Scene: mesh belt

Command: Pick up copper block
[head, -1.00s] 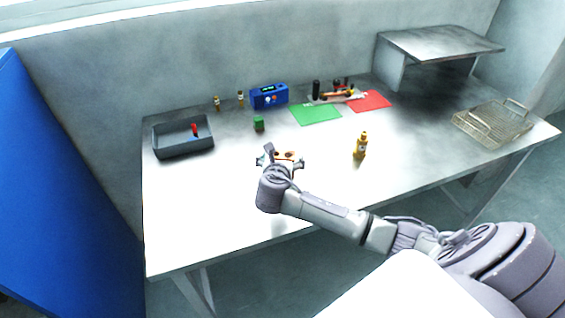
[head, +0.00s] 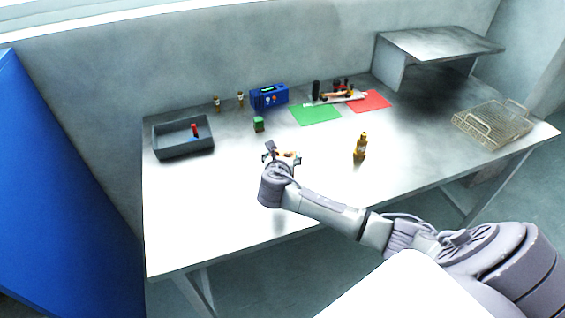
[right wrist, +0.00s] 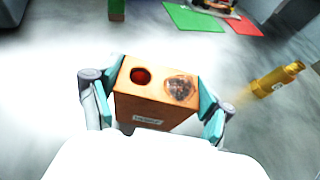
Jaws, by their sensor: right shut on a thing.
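The copper block (right wrist: 158,112) is an orange-brown box with a round dark red hole, a dark scorched patch and a small pale label. My right gripper (right wrist: 154,100) is shut on it, with one teal finger pad against each side, in the right wrist view. In the head view my right gripper (head: 282,157) is over the front middle of the table, and the block is mostly hidden by the gripper. I cannot tell whether the block touches the table. My left gripper is not in view.
A yellow bottle (head: 360,146) stands right of the gripper. A green block (head: 258,124) is behind it. A grey tray (head: 184,151) is at left, a wire basket (head: 470,133) at right. A blue device (head: 269,97) and green (head: 315,116) and red sheets (head: 370,101) lie at the back.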

